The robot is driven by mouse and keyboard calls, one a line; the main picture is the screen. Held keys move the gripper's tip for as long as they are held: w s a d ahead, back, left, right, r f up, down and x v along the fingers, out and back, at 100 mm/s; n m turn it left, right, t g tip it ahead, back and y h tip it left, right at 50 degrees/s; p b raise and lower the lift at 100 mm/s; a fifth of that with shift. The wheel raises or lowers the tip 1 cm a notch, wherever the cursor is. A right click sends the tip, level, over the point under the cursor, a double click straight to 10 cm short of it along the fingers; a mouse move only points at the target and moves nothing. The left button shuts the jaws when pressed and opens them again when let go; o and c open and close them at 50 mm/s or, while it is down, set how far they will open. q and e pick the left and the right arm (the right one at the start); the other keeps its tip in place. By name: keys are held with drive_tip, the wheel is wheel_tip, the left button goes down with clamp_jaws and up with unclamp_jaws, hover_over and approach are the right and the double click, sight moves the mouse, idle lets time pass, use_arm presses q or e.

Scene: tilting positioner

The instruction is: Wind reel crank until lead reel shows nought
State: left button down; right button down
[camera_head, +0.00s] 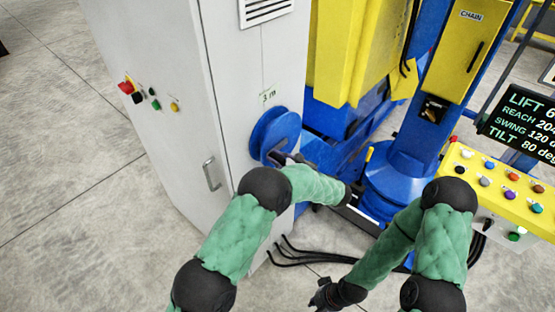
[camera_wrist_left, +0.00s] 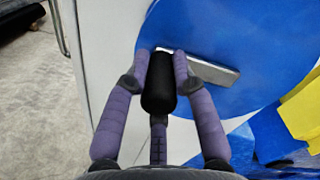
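The blue lead reel (camera_head: 270,130) is mounted on the side of the tall white cabinet. A small label above it (camera_head: 268,96) reads "3 m". My left gripper (camera_head: 284,158) is at the reel's lower front, partly hidden by my own arm. In the left wrist view the black crank handle (camera_wrist_left: 158,92) stands between my purple fingers, which close against its sides. The metal crank arm (camera_wrist_left: 215,71) runs right from the handle across the blue disc. My right gripper (camera_head: 325,295) hangs low near the floor, away from the reel; its fingers are too small to read.
The white cabinet (camera_head: 165,60) has a handle and several knobs on its front. A blue and yellow machine (camera_head: 340,60) stands to the right. A yellow button panel (camera_head: 500,185) and a black display (camera_head: 525,125) are at far right. Black cables (camera_head: 300,255) lie on the floor.

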use_arm(q)
drive_tip(key=shift+r, duration=0.2)
drive_tip(key=shift+r+m+p, duration=0.85)
drive_tip(key=shift+m+p, duration=0.2)
drive_tip(key=shift+m, duration=0.25)
drive_tip(key=shift+w+d+r+m+p, duration=0.1)
drive_tip(key=shift+r+m+p, duration=0.05)
drive_tip(key=shift+r+m, duration=0.15)
drive_tip(key=shift+w+d+r+m+p, duration=0.1)
drive_tip(key=shift+r+m+p, duration=0.05)
drive_tip(key=shift+m, duration=0.25)
drive_tip(key=shift+w+d+r, duration=0.15)
drive_tip(key=shift+w+r, duration=0.05)
drive_tip(key=shift+r, duration=0.3)
drive_tip(key=shift+w+d+r, duration=0.1)
drive_tip(key=shift+w+r, duration=0.1)
drive_tip(key=shift+r, duration=0.25)
drive_tip(key=shift+r, duration=0.1)
drive_tip(key=c, duration=1.1)
unclamp_jaws()
drive_tip(key=shift+w, duration=0.1)
drive_tip(key=shift+c, duration=0.2)
drive_tip(key=shift+o, duration=0.5)
drive_tip(key=shift+f, duration=0.2)
